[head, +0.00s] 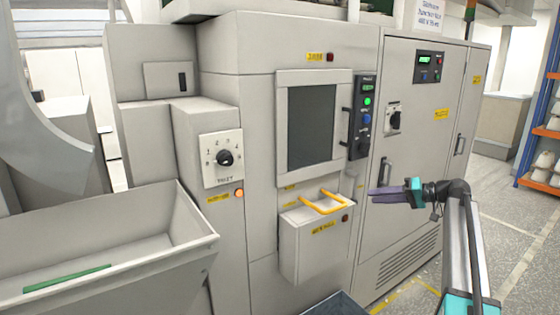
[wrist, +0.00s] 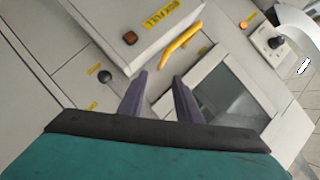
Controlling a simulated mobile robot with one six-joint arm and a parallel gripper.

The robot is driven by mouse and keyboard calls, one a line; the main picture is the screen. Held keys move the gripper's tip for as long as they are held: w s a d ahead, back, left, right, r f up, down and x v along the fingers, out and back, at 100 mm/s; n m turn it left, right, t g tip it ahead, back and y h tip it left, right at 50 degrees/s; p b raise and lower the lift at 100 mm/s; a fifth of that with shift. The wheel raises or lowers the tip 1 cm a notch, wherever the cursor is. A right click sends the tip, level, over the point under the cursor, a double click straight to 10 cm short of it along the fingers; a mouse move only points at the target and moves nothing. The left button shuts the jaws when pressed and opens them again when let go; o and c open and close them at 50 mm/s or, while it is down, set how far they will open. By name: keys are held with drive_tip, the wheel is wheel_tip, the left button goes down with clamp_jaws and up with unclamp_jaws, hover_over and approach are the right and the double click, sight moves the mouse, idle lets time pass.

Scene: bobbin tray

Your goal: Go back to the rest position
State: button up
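My gripper (head: 374,195) is at the right of the head view, held out in front of the grey machine cabinet (head: 425,160). Its dark purple fingers point left, towards the box with the yellow handle (head: 323,202). In the wrist view my gripper (wrist: 160,78) shows two fingers apart, with nothing between them. The yellow handle (wrist: 180,45) and its box (wrist: 112,28) lie beyond the fingertips, and I see no contact. My arm rises from the lower right of the head view.
A machine with a dark window (head: 312,125) and a rotary dial (head: 224,158) stands ahead. A grey trough (head: 120,250) with a green strip is at left. A button panel (head: 362,117) is beside the window. Orange shelving (head: 526,180) stands far right, with open floor (head: 510,225) before it.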

drive_tip(key=s+a+f+g, duration=0.1)
drive_tip(key=a+f, duration=0.3)
drive_tip(key=f, duration=0.3)
drive_tip(key=s+a+f+g, duration=0.1)
drive_tip(key=a+f, duration=0.4)
drive_tip(key=f, duration=0.3)
drive_tip(key=s+a+f+g+h, duration=0.1)
drive_tip(key=s+a+f+g, duration=0.1)
drive_tip(key=s+a+f, duration=0.6)
drive_tip(key=s+a+f+m+g+h, duration=0.15)
drive_tip(key=s+f, duration=0.25)
drive_tip(key=f, duration=0.8)
drive_tip(key=s+a+f+n+g, duration=0.1)
drive_tip(key=s+a+f+g, duration=0.1)
drive_tip(key=s+a+f, duration=0.6)
drive_tip(key=s+f+g+h, duration=0.4)
drive_tip(key=s+f, duration=1.4)
drive_tip(key=s, duration=0.4)
drive_tip(key=s+d+f+h, duration=0.3)
drive_tip(key=s+d+h, duration=0.3)
drive_tip(key=s, duration=0.8)
drive_tip(key=d+m+g, duration=0.1)
drive_tip(key=d, duration=0.2)
